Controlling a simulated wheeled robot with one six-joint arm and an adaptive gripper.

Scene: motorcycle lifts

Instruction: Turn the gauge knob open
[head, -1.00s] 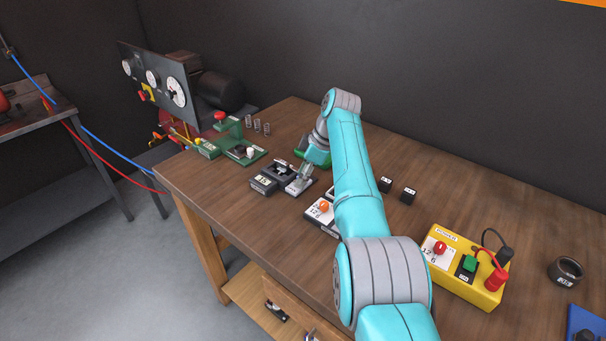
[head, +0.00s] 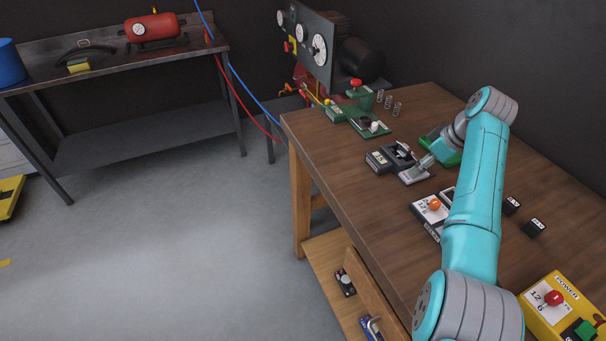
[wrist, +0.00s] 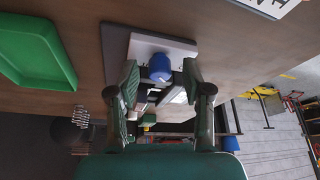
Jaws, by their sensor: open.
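A dark gauge panel (head: 310,45) with several white dials stands past the far end of the workbench. Small red and yellow fittings (head: 291,47) show at its left side; which of them is the gauge knob I cannot tell. My gripper (head: 426,163) is low over the bench, at a small grey and white block (head: 413,176), well apart from the panel. In the wrist view my gripper (wrist: 160,78) is open, with a blue knob (wrist: 160,66) on a pale block between or just beyond its fingertips. Contact with it cannot be told.
A green fixture (head: 366,122) and small springs stand at the bench's far end. A black block (head: 379,161) and a white box with an orange knob (head: 431,207) flank my gripper. A yellow power box (head: 560,305) is nearer. Red and blue hoses hang left; open floor (head: 190,230) lies there.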

